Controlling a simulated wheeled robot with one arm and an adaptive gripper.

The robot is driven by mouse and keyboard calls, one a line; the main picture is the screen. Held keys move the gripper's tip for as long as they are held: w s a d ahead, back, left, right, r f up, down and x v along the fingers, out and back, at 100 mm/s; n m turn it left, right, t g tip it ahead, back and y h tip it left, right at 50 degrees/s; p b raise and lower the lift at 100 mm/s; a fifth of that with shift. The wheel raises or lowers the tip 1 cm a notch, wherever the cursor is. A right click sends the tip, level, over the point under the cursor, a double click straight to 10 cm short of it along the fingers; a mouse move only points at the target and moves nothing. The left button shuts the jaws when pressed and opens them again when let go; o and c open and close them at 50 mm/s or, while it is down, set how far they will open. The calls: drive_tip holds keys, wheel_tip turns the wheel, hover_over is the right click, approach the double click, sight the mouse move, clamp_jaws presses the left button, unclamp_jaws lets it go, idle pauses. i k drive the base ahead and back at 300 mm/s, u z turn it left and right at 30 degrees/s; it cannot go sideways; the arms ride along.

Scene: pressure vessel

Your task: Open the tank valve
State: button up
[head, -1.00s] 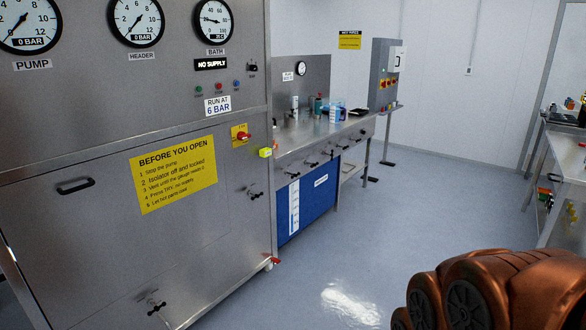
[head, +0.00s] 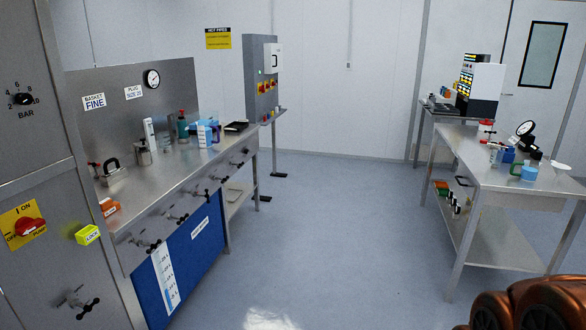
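The blue tank (head: 200,262) sits under the steel bench on the left, with a white level scale (head: 165,275) on its front. Several small dark valve handles line the bench front above it, among them one handle (head: 147,246) near the scale. Another valve handle (head: 80,302) is low on the steel cabinet at the left. I cannot tell which handle is the tank valve. My copper-coloured arm (head: 535,305) shows at the bottom right corner, well apart from the valves. My gripper is not in view.
A red rotary switch (head: 28,227) and a yellow lock tag (head: 87,235) are on the left cabinet. Bottles and boxes stand on the left bench (head: 150,192). A steel table (head: 500,192) stands at the right. The grey floor (head: 330,230) between is clear.

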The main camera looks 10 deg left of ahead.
sight(178, 222)
drive_tip(key=u, duration=0.3)
drive_tip(key=i, duration=1.4)
drive_tip(key=u, duration=1.4)
drive_tip(key=i, duration=0.7)
drive_tip(key=u, duration=0.55)
